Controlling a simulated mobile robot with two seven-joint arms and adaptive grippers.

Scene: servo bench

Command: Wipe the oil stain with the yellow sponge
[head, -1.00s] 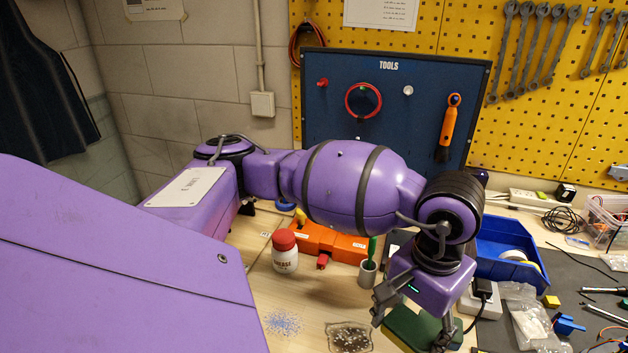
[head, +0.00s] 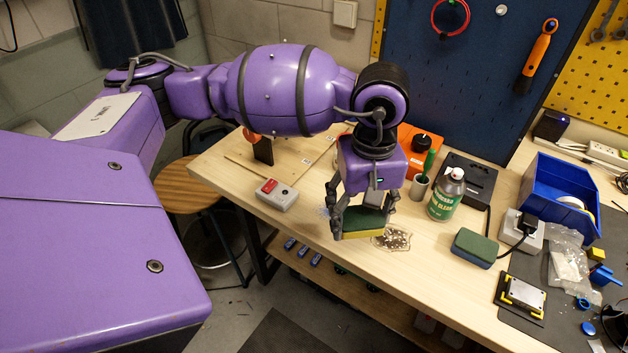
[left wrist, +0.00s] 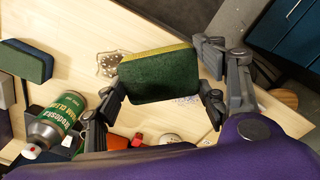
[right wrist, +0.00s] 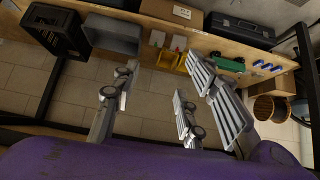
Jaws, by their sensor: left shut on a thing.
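The yellow sponge (head: 362,222), with a dark green scouring side, is in my left gripper (head: 358,212), which is shut on it. The left wrist view shows it (left wrist: 158,78) between the fingers, green face towards the camera, yellow along the far edge. The oil stain (head: 392,238) is a dark speckled patch on the wooden table, just right of the sponge in the head view. It also shows beside the sponge in the left wrist view (left wrist: 108,64). Whether the sponge touches the table is unclear. My right gripper (right wrist: 155,100) is open and empty, away from the tabletop.
A green spray can (head: 446,195) and a blue-and-green sponge (head: 474,247) stand right of the stain. A grey box with a red button (head: 277,195) lies left. A blue bin (head: 560,200) is further right. Bluish specks (head: 325,211) lie beside the gripper.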

